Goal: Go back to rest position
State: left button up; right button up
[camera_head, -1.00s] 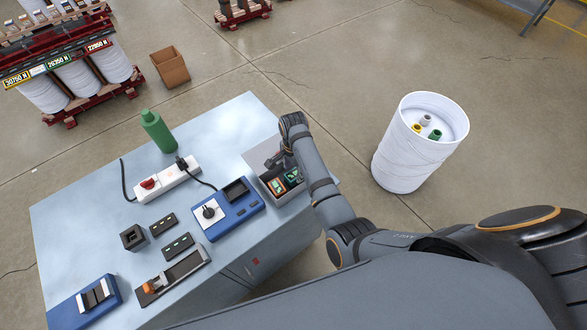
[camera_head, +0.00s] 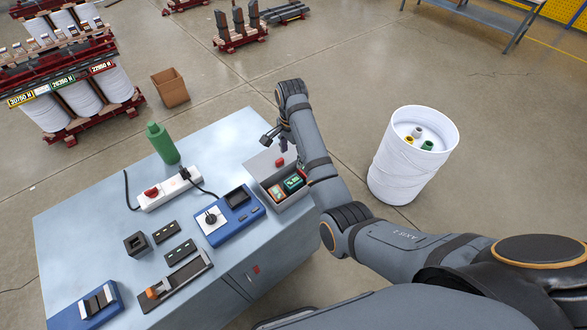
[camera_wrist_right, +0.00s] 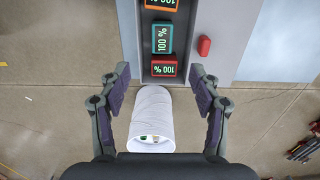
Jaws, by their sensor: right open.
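My right gripper (camera_head: 276,142) is raised above the far right corner of the blue-grey table (camera_head: 90,200), over the grey box. In the right wrist view my right gripper (camera_wrist_right: 160,82) is open, its two fingers wide apart with nothing between them. The grey box (camera_head: 290,200) holds several modules; a green one (camera_head: 293,183) shows, and it also shows in the wrist view (camera_wrist_right: 162,38) marked 100 %. My left gripper is not in view.
A white bin (camera_head: 410,160) with a few coloured spools stands on the floor right of my arm. On the table are a green bottle (camera_head: 162,142), a power strip (camera_head: 170,190) and a blue device (camera_head: 230,218).

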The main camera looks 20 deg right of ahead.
jog(key=s+d+f+n+t, duration=0.1)
jog(key=s+d+f+n, duration=0.5)
jog(key=s, duration=0.4)
jog(key=s+d+r+n+t, duration=0.25)
jog(key=s+n, duration=0.65)
jog(key=s, duration=0.6)
jog(key=s+d+f+g+h+b, duration=0.2)
jog(key=f+b, duration=0.5)
jog(key=f, duration=2.5)
pick_arm(q)
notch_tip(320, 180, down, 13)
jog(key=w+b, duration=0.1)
jog(key=b, duration=0.5)
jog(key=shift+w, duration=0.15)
pick_arm(e)
jog(key=s+d+f, duration=0.1)
jog(key=s+f, duration=0.8)
jog(key=f, duration=0.3)
jog(key=s+d+f+m+y, duration=0.1)
jog(key=s+f, duration=0.8)
jog(key=f, duration=0.2)
jog(key=shift+s+d+f, duration=0.15)
jog(key=shift+s+f, duration=0.2)
